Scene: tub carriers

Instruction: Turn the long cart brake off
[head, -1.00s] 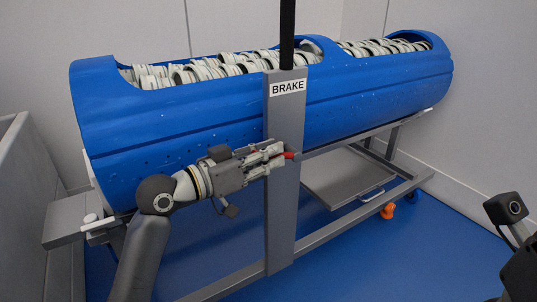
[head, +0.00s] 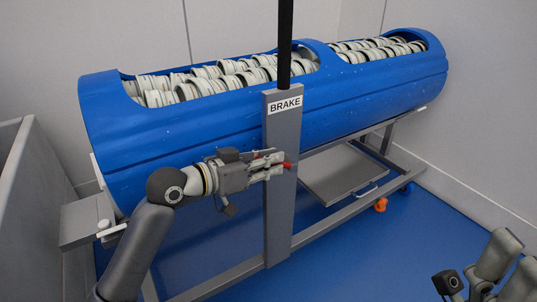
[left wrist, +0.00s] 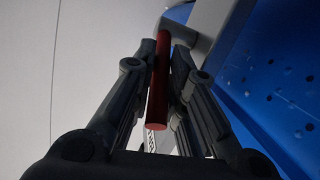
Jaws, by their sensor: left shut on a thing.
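The long cart (head: 185,135) carries a blue half-round tub with several white ring-shaped parts in it. A grey post (head: 281,215) with a BRAKE label (head: 285,105) stands at its near side. My left gripper (head: 275,166) is at the post below the label, shut on the red brake handle (head: 288,165). In the left wrist view the red handle (left wrist: 158,90) runs between the two fingers (left wrist: 160,75), its round end toward the camera. The fingers hide part of the handle in the head view. Part of my right gripper (head: 497,255) shows at the lower right, away from the cart.
A black pole (head: 285,45) rises from the post. A grey lower shelf (head: 345,178) and an orange caster part (head: 380,205) are under the cart at right. A grey wall panel (head: 25,190) stands at left. The blue floor (head: 400,250) at right is clear.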

